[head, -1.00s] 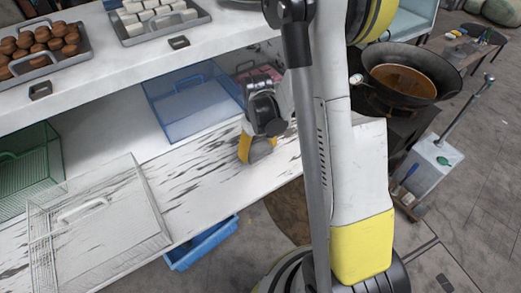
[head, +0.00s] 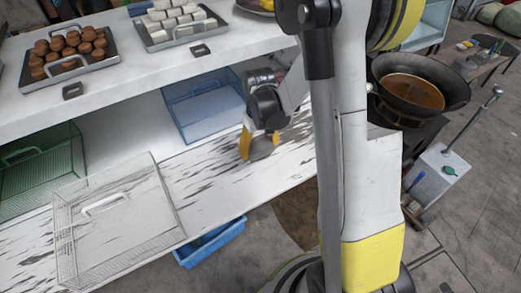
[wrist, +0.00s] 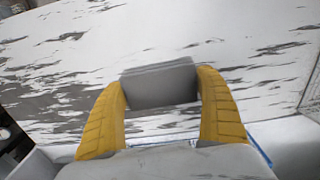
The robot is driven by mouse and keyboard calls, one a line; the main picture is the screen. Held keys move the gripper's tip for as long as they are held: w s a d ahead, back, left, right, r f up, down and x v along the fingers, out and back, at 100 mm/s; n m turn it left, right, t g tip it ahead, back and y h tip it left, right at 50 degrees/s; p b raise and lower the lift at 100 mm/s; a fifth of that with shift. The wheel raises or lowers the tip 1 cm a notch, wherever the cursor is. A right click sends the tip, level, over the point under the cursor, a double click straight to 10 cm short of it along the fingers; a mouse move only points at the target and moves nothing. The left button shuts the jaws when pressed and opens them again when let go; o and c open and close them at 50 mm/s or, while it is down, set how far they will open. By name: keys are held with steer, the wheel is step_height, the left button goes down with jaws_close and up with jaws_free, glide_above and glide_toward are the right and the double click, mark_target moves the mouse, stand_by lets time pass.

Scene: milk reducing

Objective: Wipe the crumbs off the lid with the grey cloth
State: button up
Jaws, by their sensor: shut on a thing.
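My gripper (head: 260,146) is shut on a grey cloth (wrist: 160,84), which looks like a flat folded pad between the yellow fingers in the wrist view. In the head view the gripper is low over the streaked white counter, right of a clear box with a handled lid (head: 130,203). The lid is apart from the gripper. Whether the cloth touches the counter I cannot tell. I cannot make out crumbs on the lid at this size.
A blue basket (head: 195,125) is behind the gripper and a green basket (head: 40,170) is at left. Trays of brown balls (head: 30,87) and white pieces (head: 157,47) stand on the upper shelf. A blue crate (head: 210,243) is below the counter's front edge.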

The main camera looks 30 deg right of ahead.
steer(key=shift+r+p, duration=0.7)
steer(key=shift+r, duration=0.65)
